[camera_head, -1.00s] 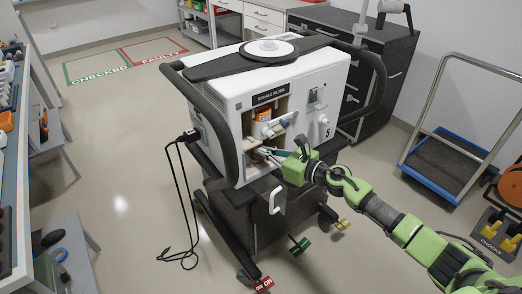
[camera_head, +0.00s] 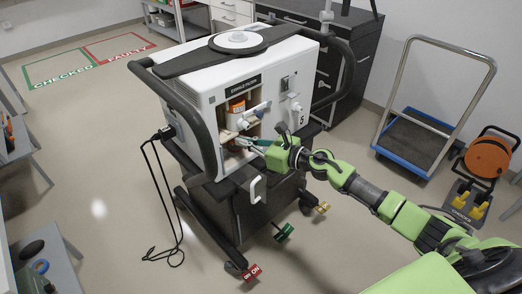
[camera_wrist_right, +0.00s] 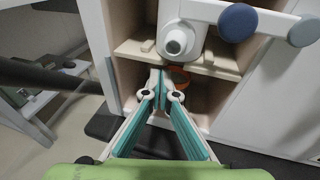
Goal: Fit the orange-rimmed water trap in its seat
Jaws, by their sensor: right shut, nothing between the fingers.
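The white ventilator (camera_head: 235,80) has an open front bay with a shelf. My right gripper (camera_head: 243,143) reaches into the lower part of this bay. In the right wrist view its fingers (camera_wrist_right: 161,92) are closed together at the tips with nothing between them. An orange rim (camera_wrist_right: 180,75) shows just behind and to the right of the fingertips, under the shelf, apparently the water trap. The fingers hide much of it, so I cannot tell whether it is seated. My left gripper is out of view.
An orange-labelled canister (camera_head: 237,106) stands in the upper bay. A grey-white fitting with a round port (camera_wrist_right: 176,41) hangs above the fingertips. A white handle (camera_head: 257,188) sticks out below the bay. A hand trolley (camera_head: 415,140) stands at the right.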

